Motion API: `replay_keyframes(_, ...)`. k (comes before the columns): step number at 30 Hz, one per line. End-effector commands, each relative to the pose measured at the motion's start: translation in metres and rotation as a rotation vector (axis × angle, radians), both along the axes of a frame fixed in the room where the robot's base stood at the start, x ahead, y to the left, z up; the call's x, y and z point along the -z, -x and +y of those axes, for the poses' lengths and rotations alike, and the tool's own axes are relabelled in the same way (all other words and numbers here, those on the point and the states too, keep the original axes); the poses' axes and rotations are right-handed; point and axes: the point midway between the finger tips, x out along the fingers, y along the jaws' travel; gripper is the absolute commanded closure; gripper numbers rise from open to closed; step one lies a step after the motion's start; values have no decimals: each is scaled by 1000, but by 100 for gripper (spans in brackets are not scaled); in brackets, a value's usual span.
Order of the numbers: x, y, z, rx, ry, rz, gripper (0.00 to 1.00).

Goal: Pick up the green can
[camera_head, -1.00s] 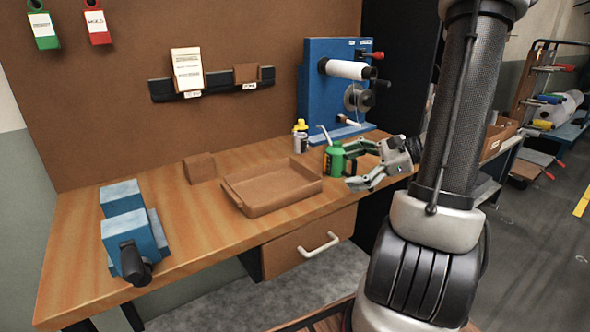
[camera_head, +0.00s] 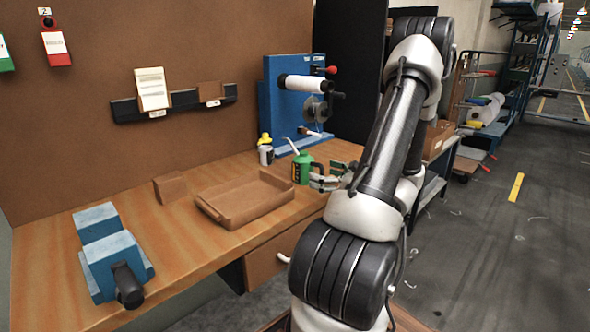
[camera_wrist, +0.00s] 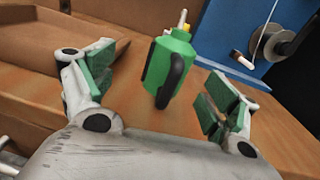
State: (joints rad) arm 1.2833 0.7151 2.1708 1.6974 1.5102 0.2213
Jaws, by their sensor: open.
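The green can (camera_head: 303,168) stands on the wooden workbench, right of the brown tray, with a pale spout tilted up to the left. In the wrist view the green can (camera_wrist: 169,68) shows its black handle facing me, and it lies ahead of and between my spread fingers. My gripper (camera_head: 330,176) is close to the can's right side in the head view. In the wrist view my gripper (camera_wrist: 157,92) is open with green finger pads apart, and nothing is held. My arm hides part of the gripper in the head view.
The brown tray (camera_head: 245,203) lies left of the can. A small yellow-topped bottle (camera_head: 265,152) and the blue winding machine (camera_head: 274,105) stand behind it. A blue vise (camera_head: 115,265) sits at the bench's left front. A brown block (camera_head: 170,187) stands behind the tray.

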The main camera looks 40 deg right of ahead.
Motion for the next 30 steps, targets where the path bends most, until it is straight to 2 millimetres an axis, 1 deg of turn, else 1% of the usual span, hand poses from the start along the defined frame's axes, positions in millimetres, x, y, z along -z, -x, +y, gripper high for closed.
replay_keyframes(3,5,2,-17,59,-31,-19,12)
replay_keyframes(5,6,-1,-20,70,-36,-22,12)
replay_keyframes(14,5,-39,-18,70,-35,-23,12)
replay_keyframes(18,4,-62,-17,69,-35,-23,12)
replay_keyframes(21,4,-72,-16,71,-35,-23,12)
replay_keyframes(24,4,-75,-16,72,-36,-22,12)
replay_keyframes(29,4,-75,-16,72,-35,-22,12)
replay_keyframes(30,4,-75,-16,72,-36,-22,20)
